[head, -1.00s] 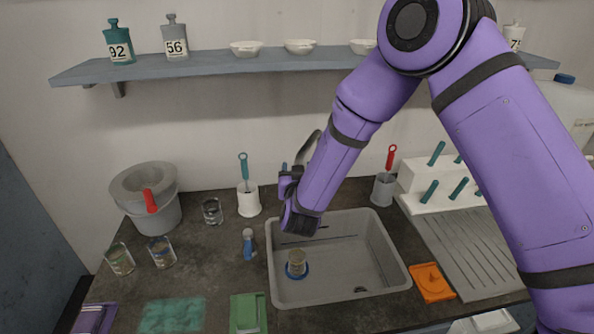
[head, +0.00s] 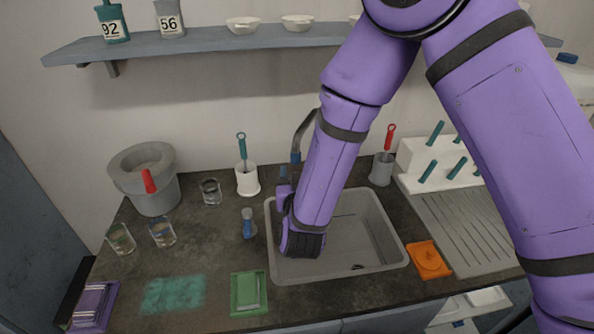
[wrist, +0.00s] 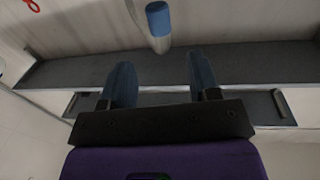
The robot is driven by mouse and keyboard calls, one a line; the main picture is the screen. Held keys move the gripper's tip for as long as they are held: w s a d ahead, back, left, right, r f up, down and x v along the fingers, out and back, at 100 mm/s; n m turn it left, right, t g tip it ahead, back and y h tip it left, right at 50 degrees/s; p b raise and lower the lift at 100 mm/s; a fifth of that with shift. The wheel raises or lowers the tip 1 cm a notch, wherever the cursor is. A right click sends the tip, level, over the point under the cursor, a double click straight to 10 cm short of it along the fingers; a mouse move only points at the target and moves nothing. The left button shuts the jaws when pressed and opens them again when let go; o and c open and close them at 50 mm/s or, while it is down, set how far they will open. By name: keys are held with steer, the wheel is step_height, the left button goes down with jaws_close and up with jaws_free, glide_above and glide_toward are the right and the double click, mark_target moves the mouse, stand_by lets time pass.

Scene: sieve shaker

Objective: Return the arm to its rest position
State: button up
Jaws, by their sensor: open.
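My purple arm (head: 345,150) reaches in from the upper right of the head view. Its bent end hangs over the left part of the grey sink (head: 376,225). My gripper (wrist: 158,80) shows in the wrist view with its two dark blue fingers wide apart and nothing between them. In the head view the fingers are mostly hidden behind the end of the arm. A pale rod with a blue end (wrist: 158,20) shows beyond the fingers in the wrist view. I cannot tell what it belongs to.
The counter holds a grey bucket (head: 160,195), glass beakers (head: 162,232), a white brush holder (head: 247,180), a grey one (head: 381,170), a green box (head: 248,292) and an orange piece (head: 429,260). A white peg rack (head: 420,155) stands right. A shelf (head: 200,46) spans the wall.

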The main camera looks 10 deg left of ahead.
stand_by(0.3)
steer(key=w+d+r+g+y, duration=0.1)
steer(key=w+d+r+g, duration=0.15)
steer(key=r, duration=0.35)
steer(key=w+d+r+g, duration=0.1)
steer(key=w+d+r, duration=0.1)
steer(key=d+r, duration=0.25)
steer(key=s+d+r+g, duration=0.2)
steer(key=d+r, duration=0.7)
steer(key=s+d+r+m+g+h, duration=0.1)
steer(key=s+d+r+g+h, duration=0.1)
steer(key=s+d, duration=0.8)
steer(key=s+d+r+m+g+h, duration=0.1)
steer(key=s+d+r+g, duration=0.3)
steer(key=s+d, duration=0.7)
steer(key=s+g+h, duration=0.1)
steer(key=s, duration=0.4)
steer(key=shift+s+d+r, duration=0.25)
steer(key=shift+s+d, duration=0.05)
steer(key=shift+s, duration=0.1)
